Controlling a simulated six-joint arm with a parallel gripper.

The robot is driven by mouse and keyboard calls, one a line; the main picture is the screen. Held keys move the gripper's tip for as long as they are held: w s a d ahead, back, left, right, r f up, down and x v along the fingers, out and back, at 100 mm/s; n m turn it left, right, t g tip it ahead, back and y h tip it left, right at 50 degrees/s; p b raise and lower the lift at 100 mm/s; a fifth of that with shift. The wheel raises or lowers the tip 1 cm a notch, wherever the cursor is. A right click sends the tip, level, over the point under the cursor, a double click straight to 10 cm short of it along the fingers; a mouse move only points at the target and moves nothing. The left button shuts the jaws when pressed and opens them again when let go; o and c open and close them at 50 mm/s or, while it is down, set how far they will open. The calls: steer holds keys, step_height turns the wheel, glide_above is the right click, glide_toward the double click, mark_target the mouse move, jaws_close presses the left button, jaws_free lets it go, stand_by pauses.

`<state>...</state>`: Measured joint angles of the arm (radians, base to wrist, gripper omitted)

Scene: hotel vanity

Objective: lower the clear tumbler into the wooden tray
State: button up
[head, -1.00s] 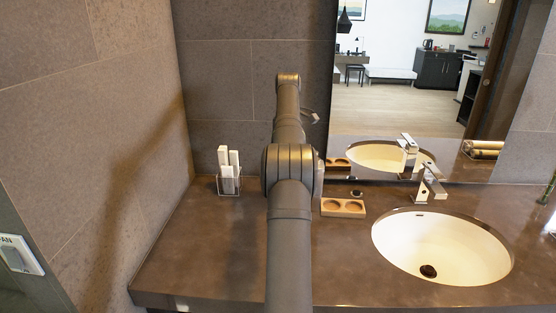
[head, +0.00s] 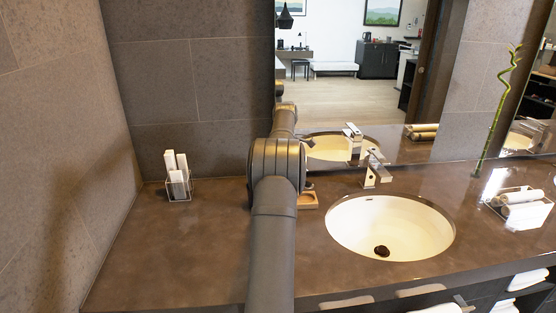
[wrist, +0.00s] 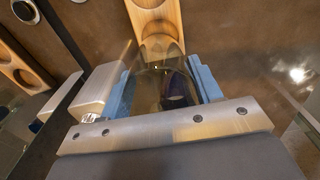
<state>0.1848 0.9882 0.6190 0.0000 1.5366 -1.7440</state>
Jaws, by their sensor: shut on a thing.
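The clear tumbler (wrist: 155,92) is between the blue finger pads of my gripper (wrist: 163,82) in the wrist view. My gripper is shut on it. The wooden tray (wrist: 140,20), with round recesses, shows beyond the tumbler at the top of the wrist view. The tumbler's far end overlaps the tray's near part in the picture; I cannot tell whether they touch. In the head view the tray (head: 308,201) stands at the back of the counter, its left part hidden behind my arm. My gripper and the tumbler are hidden there.
A clear holder with white items (head: 178,187) stands at the counter's back left. The sink (head: 390,228) and its faucet (head: 376,168) are right of the tray. The mirror (head: 350,80) rises close behind. The left part of the counter (head: 180,250) is clear.

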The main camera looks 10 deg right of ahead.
steer(key=shift+d+f, duration=0.1)
steer(key=shift+f, duration=2.9)
steer(key=o, duration=1.2)
steer(key=shift+o, duration=0.2)
step_height(320, 180, up, 17)
steer(key=shift+r, duration=0.15)
